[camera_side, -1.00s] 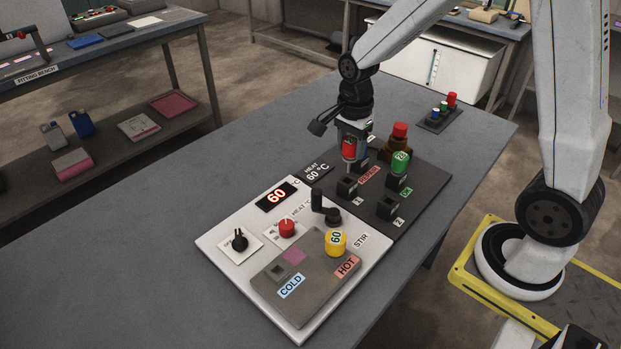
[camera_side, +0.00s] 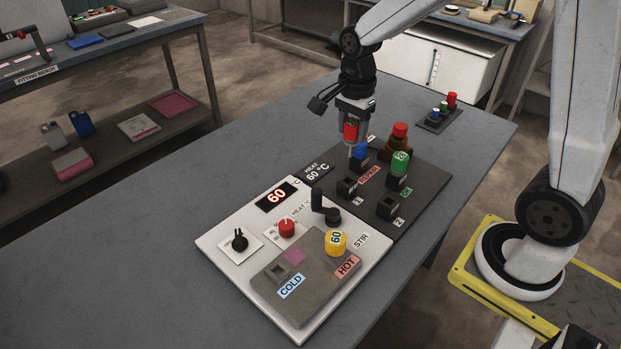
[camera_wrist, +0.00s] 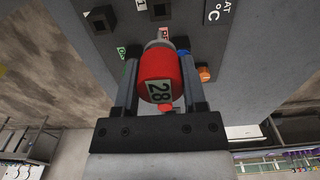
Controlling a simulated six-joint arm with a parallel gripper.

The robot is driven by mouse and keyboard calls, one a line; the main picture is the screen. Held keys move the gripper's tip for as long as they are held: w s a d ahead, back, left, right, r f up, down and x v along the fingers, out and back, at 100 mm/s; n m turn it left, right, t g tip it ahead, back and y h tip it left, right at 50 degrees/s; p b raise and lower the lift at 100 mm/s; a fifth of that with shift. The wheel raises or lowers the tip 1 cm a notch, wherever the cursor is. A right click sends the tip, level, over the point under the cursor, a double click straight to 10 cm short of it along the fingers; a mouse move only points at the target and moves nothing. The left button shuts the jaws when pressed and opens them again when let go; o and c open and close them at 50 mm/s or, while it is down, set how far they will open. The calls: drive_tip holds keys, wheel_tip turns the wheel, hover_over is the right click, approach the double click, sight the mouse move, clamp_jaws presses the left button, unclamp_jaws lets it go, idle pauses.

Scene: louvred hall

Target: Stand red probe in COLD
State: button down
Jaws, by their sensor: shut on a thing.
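My gripper (camera_side: 353,118) is shut on the red probe (camera_side: 350,132), holding it upright above the back of the dark rack board. In the wrist view the red probe (camera_wrist: 158,80) sits between both fingers, its label reading 28. The grey block (camera_side: 310,289) has a COLD label (camera_side: 291,286) and a HOT label (camera_side: 347,266). A square hole (camera_side: 278,271) near COLD looks empty. A yellow probe (camera_side: 335,241) marked 60 stands on the HOT side.
A green probe (camera_side: 400,162) stands in the dark board (camera_side: 428,178), with empty holders (camera_side: 346,188) in front. A brown bottle (camera_side: 398,147) with a red cap is behind. A black stir lever (camera_side: 325,208) and red knob (camera_side: 287,228) rise behind the block.

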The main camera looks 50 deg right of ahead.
wheel_tip(320, 180, up, 6)
drive_tip(key=shift+f, duration=0.1)
drive_tip(key=a+n, duration=0.3)
drive_tip(key=a, duration=1.1)
drive_tip(key=n, duration=0.3)
hover_over(279, 278)
drive_tip(key=w, duration=0.1)
wheel_tip(279, 278, down, 5)
drive_tip(key=shift+w+d+f, duration=0.1)
drive_tip(key=shift+w+d, duration=0.05)
drive_tip(key=shift+d, duration=0.3)
drive_tip(key=shift+f, duration=0.1)
wheel_tip(279, 278, down, 7)
drive_tip(key=shift+r, duration=0.2)
drive_tip(key=shift+f, duration=2.05)
idle(0.3)
